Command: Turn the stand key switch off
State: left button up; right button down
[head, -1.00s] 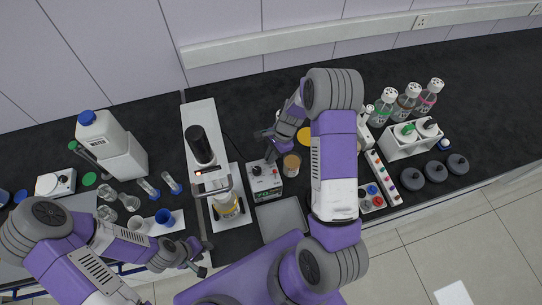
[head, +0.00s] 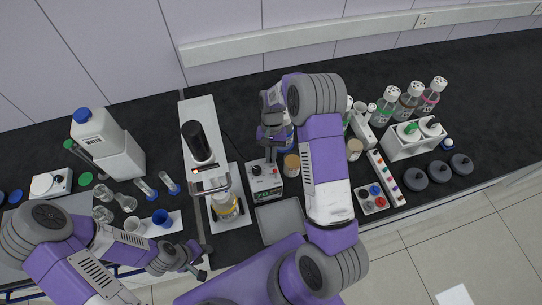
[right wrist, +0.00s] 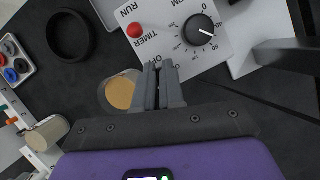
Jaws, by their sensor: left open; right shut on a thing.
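The control box (head: 264,183) of the stand (head: 203,118) carries a red button and a dark knob in the head view. In the right wrist view, the box (right wrist: 185,35) shows its red RUN button (right wrist: 135,30), a black dial (right wrist: 197,29) and ON/OFF lettering near its edge. My right gripper (right wrist: 158,68) is shut with its fingertips at that lettering. The key switch is hidden by the fingers, so its position cannot be read. In the head view, my right gripper (head: 270,154) points down at the box's back edge. My left gripper (head: 202,263) is open and empty by the front edge.
An amber-topped jar (head: 291,166) stands close right of the box and beside the fingers in the right wrist view (right wrist: 120,92). A grey tray (head: 280,221) lies in front. A bottle (head: 225,205) stands on the stand's base. Glassware is at left, capped bottles at right.

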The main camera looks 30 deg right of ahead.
jog(key=n+h, duration=0.1)
jog(key=n, duration=0.2)
jog(key=shift+w+r+n+b, duration=0.1)
jog(key=shift+n+b, duration=0.2)
jog(key=shift+b, duration=0.1)
jog(key=shift+n, duration=0.3)
jog(key=c, duration=1.2)
grip_release()
jog(key=shift+c, duration=0.2)
jog(key=a+v, duration=0.1)
jog(key=v, duration=0.6)
jog(key=shift+w+d+r+b, duration=0.15)
jog(key=shift+d+r+b, duration=0.15)
jog(key=shift+d, duration=0.1)
jog(key=shift+f, duration=0.1)
